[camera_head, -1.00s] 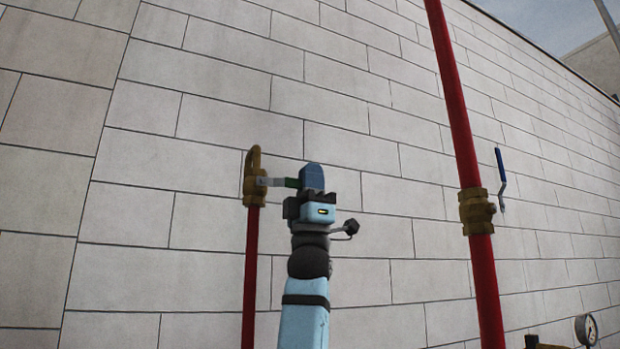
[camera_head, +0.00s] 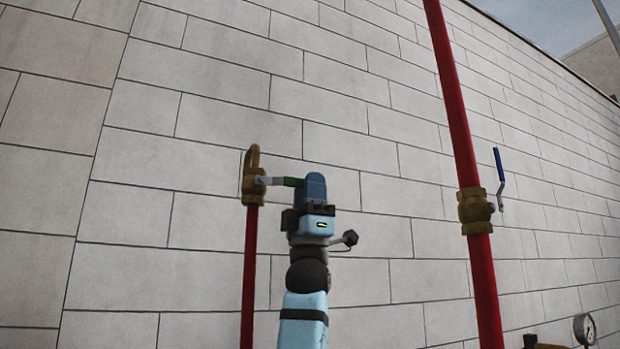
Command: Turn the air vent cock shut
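The air vent cock (camera_head: 254,186) is a brass valve with a curved top on a thin red pipe, left of centre in the head view. Its lever (camera_head: 282,181) points right, about level, with a grey shank and a green grip. My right gripper (camera_head: 315,186) comes up from below at the lever's outer end. Its blue finger covers the end of the green grip. Whether it touches the lever, and how far apart the fingers are, is hidden. My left gripper is not in view.
A thicker red pipe (camera_head: 458,120) with a brass valve (camera_head: 475,211) and a blue-handled lever (camera_head: 499,172) stands to the right. A pressure gauge (camera_head: 585,328) is at the bottom right. A block wall (camera_head: 220,110) rises behind.

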